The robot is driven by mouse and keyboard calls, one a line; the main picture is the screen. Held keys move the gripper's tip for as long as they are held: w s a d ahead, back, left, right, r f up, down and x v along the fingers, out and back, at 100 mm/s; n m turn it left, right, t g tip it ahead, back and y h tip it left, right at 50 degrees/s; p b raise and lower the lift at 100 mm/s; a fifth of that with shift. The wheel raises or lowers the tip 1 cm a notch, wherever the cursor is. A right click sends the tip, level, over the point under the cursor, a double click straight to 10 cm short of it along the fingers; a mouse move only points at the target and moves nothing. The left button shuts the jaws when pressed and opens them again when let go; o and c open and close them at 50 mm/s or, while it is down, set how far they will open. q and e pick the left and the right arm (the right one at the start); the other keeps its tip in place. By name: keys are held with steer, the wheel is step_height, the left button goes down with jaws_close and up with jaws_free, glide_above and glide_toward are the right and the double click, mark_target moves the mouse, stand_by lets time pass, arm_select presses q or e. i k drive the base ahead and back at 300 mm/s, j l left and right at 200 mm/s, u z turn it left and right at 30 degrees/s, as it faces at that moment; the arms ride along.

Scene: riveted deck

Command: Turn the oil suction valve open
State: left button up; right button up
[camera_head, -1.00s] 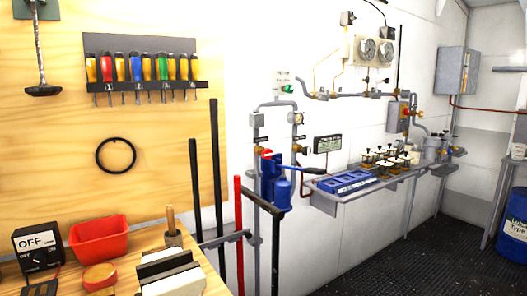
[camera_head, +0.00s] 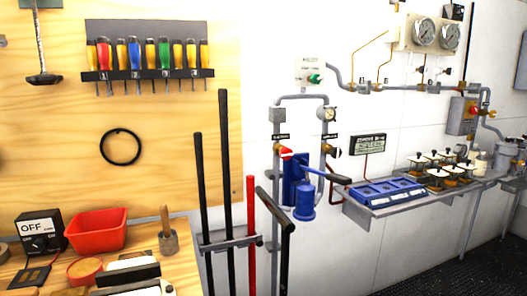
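Pipework is mounted on the white wall right of the wooden board. A valve with a red handle (camera_head: 287,153) sits on its left vertical pipe, below a small black label. A second valve with a dark and white handle (camera_head: 333,152) sits on the right pipe, below another black label. The label text is too small to read, so I cannot tell which is the oil suction valve. A blue hand pump (camera_head: 299,186) with a dark lever stands just below the valves. Neither of my grippers is in view.
A workbench (camera_head: 185,268) with a red bin (camera_head: 97,229) is at the lower left. Upright bars, two black and one red (camera_head: 251,232), stand left of the pump. A grey shelf (camera_head: 377,211) with a blue tray (camera_head: 385,189) projects from the wall to the right.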

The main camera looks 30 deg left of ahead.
mark_target(285, 154)
steer(key=i+l+u, duration=0.65)
steer(key=l+u, duration=0.2)
steer(key=i+l+u, duration=0.1)
steer(key=l+u, duration=0.15)
steer(key=l, duration=0.15)
